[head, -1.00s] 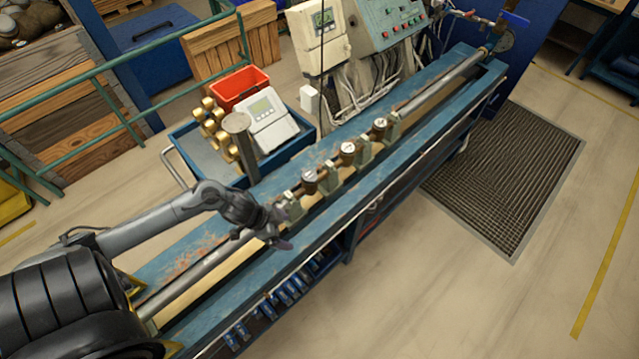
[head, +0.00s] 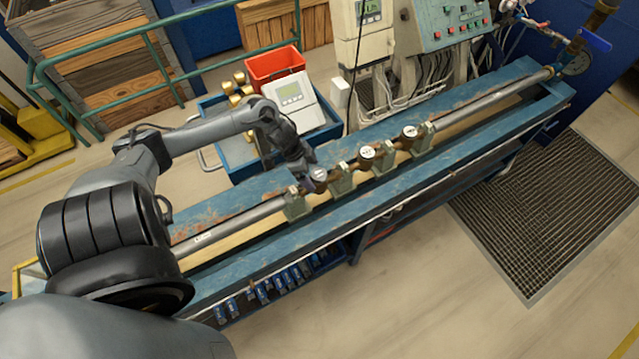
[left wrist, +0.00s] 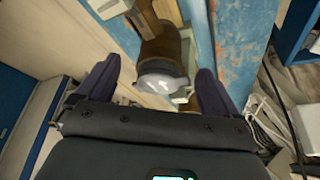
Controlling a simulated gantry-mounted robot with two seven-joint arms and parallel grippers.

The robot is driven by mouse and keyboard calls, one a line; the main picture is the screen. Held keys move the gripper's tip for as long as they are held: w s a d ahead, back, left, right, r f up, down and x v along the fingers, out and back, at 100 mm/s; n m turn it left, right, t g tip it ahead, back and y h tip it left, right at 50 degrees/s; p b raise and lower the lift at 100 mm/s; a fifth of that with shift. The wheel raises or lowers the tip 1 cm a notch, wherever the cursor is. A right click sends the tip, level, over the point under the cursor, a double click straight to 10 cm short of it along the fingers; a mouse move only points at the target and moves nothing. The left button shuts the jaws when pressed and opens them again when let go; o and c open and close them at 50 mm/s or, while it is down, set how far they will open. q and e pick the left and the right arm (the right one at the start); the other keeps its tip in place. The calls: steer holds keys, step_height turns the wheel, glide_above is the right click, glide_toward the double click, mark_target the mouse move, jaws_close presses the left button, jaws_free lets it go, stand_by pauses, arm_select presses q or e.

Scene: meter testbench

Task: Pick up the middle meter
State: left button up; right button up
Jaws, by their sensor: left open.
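Three small brass-brown meters with pale round dials sit in a row along the bench pipe. The middle meter (head: 366,155) stands between the near-left meter (head: 318,176) and the far-right meter (head: 410,133). My left gripper (head: 305,169) is open, close to the near-left meter and partly covering it; the middle meter is to its right. In the left wrist view a meter (left wrist: 163,78) with a pale lid shows between the spread dark fingers, apparently the near-left one. I cannot tell whether they touch it. My right gripper is not in view.
The blue test bench (head: 450,112) runs diagonally, with green-grey clamps (head: 342,178) between the meters. Behind it, a blue cart (head: 238,160) holds a red bin (head: 275,65), a white display unit (head: 292,98) and brass parts. A control panel (head: 455,30) stands at the back.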

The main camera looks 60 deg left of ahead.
mark_target(320, 188)
arm_select(q)
steer(key=x, duration=0.4)
steer(key=shift+w+d+r, duration=0.1)
steer(key=shift+w+d, duration=0.1)
steer(key=shift+w, duration=0.2)
steer(key=shift+w+d+f, duration=0.1)
steer(key=shift+w+f, duration=0.05)
steer(key=shift+f, duration=0.4)
steer(key=c, duration=1.5)
steer(key=shift+r, duration=0.1)
steer(key=shift+c, duration=0.4)
steer(key=shift+r, duration=0.1)
